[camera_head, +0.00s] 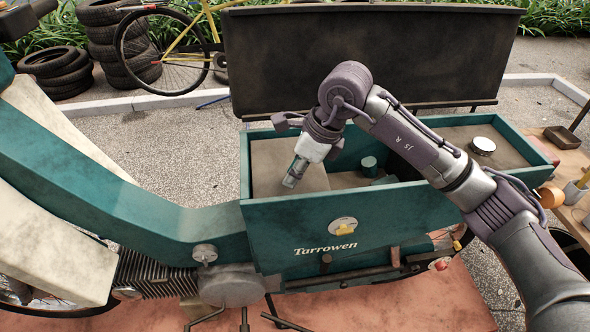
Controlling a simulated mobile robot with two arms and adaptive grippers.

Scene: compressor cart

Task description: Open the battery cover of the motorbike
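The teal motorbike fills the left and middle, and its body (120,175) runs into a teal box marked "Tarrowen" (290,222). The box's large dark lid (370,60) stands raised behind it. A flat beige panel (275,158) covers the left part inside the box; I cannot tell whether it is the battery cover. A round plate with a yellow knob (345,228) is on the box front. My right gripper (292,180) points down over the beige panel, its fingers close together; whether they grip anything is too small to tell. My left gripper is not in view.
Inside the box are a small teal cylinder (369,164) and a round silver cap (482,146) at the right. A wooden table (565,160) with items stands at the right. Stacked tyres (110,35) and a bicycle (165,50) are behind, beyond open gravel.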

